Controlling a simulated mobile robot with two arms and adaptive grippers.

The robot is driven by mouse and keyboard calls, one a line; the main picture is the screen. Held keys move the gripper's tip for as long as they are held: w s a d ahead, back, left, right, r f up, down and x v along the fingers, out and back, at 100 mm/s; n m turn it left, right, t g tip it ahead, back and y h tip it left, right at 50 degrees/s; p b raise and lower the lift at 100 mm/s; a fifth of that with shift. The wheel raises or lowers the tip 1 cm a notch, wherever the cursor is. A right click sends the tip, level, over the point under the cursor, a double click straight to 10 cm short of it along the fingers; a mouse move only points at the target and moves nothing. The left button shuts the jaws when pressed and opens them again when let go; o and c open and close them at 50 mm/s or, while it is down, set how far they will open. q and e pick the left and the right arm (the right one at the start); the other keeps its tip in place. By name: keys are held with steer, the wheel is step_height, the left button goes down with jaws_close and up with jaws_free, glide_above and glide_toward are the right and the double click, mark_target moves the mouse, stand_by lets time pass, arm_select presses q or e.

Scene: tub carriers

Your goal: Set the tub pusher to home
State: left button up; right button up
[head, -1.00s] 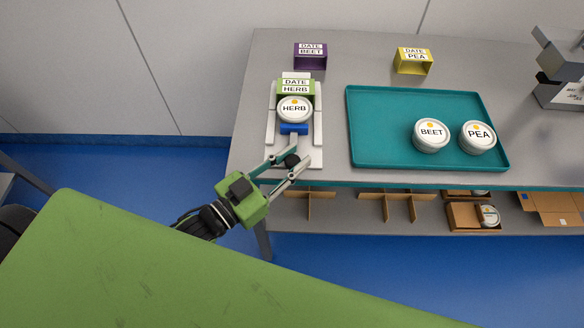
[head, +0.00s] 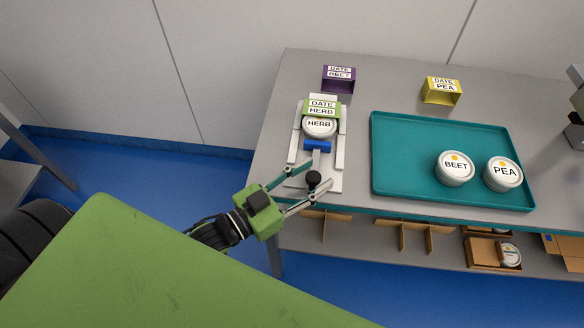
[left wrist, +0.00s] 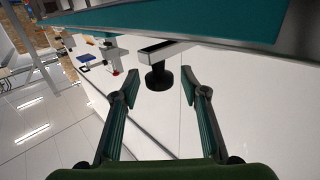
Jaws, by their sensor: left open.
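The tub pusher has a blue block (head: 318,146), a grey rod and a black knob (head: 313,178) at its near end. The blue block is close to or against the near side of the white HERB tub (head: 319,128), in the white carrier (head: 340,150) under the green DATE HERB stamp (head: 322,107). My left gripper (head: 308,178) is open at the carrier's near end, with its fingertips either side of the knob. In the left wrist view the knob (left wrist: 158,77) shows between the spread fingertips (left wrist: 160,88), apart from both. My right gripper is out of view.
A teal tray (head: 410,165) with BEET (head: 455,170) and PEA (head: 503,176) tubs stands right of the carrier. Purple (head: 339,78) and yellow (head: 441,91) stamp boxes stand behind. A shelf with cardboard dividers (head: 410,235) lies below.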

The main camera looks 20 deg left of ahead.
arm_select(q)
steer(key=v, duration=1.1)
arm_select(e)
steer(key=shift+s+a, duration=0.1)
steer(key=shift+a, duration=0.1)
arm_select(q)
steer(key=shift+s, duration=0.15)
